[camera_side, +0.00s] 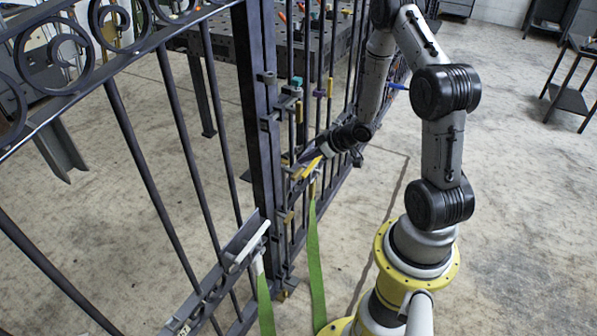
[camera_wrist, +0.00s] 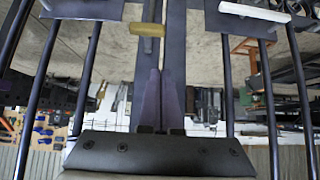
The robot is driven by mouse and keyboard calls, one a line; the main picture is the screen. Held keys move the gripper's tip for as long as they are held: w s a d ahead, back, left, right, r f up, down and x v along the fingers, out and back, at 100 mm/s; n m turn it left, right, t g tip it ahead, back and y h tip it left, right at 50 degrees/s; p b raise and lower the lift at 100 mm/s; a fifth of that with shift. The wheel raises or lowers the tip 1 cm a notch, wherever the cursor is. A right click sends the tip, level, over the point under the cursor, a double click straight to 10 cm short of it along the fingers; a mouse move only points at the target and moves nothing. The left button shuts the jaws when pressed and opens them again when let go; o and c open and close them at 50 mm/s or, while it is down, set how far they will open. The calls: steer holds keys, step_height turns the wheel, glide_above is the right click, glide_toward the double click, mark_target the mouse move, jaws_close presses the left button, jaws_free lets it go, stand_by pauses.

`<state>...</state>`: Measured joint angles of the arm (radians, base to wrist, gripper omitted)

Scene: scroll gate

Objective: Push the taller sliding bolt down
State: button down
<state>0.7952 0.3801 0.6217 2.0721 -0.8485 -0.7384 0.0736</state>
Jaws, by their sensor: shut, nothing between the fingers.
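The black metal gate (camera_side: 262,110) stands upright with vertical bars and bolt hardware along its post. A yellow handle (camera_side: 312,166) sits at mid-height beside my gripper (camera_side: 304,158). In the wrist view a yellow handle (camera_wrist: 148,28) crosses a vertical rod just beyond my shut, empty fingers (camera_wrist: 161,72). The fingers look close to this handle; I cannot tell whether they touch it. A white handle (camera_wrist: 255,12) lies on a dark plate (camera_wrist: 225,22) to the right in that view. Which bolt is the taller one is unclear.
Higher on the gate are a green-grey block (camera_side: 291,88) and a purple block (camera_side: 320,93). A white bar (camera_side: 247,241) sits low on the gate, with green straps (camera_side: 315,265) hanging nearby. A work table (camera_side: 310,40) stands behind the gate.

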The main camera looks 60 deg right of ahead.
mark_target(298, 171)
steer(key=shift+w+f, duration=0.45)
steer(key=shift+f, duration=0.65)
steer(key=shift+w+f, duration=0.4)
steer(key=shift+f, duration=0.7)
steer(key=shift+w+f, duration=0.45)
steer(key=shift+f, duration=0.65)
step_height(298, 171, down, 8)
